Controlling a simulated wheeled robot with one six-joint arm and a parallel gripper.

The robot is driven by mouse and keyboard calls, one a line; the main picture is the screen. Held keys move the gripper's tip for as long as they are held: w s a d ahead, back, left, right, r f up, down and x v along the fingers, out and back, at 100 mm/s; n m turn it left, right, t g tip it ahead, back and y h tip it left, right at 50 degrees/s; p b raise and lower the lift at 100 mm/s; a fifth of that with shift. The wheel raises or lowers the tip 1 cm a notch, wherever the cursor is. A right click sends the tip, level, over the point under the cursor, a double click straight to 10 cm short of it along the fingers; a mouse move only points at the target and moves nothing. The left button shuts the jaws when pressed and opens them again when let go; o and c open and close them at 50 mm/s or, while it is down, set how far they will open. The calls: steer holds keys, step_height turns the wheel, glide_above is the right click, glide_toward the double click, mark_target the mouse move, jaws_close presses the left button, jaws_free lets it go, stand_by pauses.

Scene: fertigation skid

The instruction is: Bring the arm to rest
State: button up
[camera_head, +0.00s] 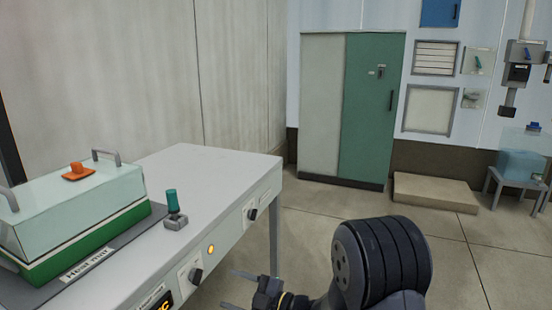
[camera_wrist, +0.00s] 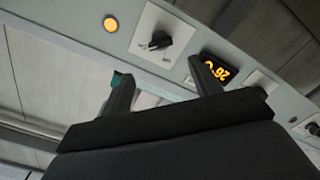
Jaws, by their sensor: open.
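My gripper (camera_head: 243,290) is at the bottom of the head view, low in front of the bench's front panel, with my dark arm behind it. In the wrist view my gripper (camera_wrist: 163,85) shows two dark fingers held apart with nothing between them. Beyond the fingers is the bench front (camera_wrist: 75,45) with an orange lamp (camera_wrist: 110,23), a black knob (camera_wrist: 160,40) and an orange lit display (camera_wrist: 214,68). I cannot tell from these views how far the fingers are from the panel.
The white bench (camera_head: 215,165) carries a green-based box with a clear lid (camera_head: 85,205), marked Heat mat, and a teal-topped lever (camera_head: 173,205). A green and grey cabinet (camera_head: 372,110) stands at the back. A low beige block (camera_head: 435,192) is beside it. Floor between is clear.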

mark_target(200, 280)
steer(key=x, duration=0.5)
steer(key=b+x, duration=0.1)
steer(key=x, duration=0.4)
steer(key=shift+s+f+b, duration=0.1)
steer(key=shift+f+b, duration=0.1)
steer(key=shift+b, duration=0.1)
steer(key=n+b, duration=0.1)
steer(key=n, duration=0.2)
steer(key=shift+s+d+n+b, duration=0.1)
steer(key=shift+n+b, duration=0.25)
steer(key=shift+n, duration=0.05)
steer(key=n+b, duration=0.1)
steer(key=n, duration=0.4)
steer(key=shift+b, duration=0.4)
steer(key=n, duration=0.4)
steer(key=shift+f+b, duration=0.1)
steer(key=shift+b, duration=0.2)
steer(key=n, duration=0.5)
steer(key=shift+p, duration=0.35)
steer(key=shift+v, duration=1.05)
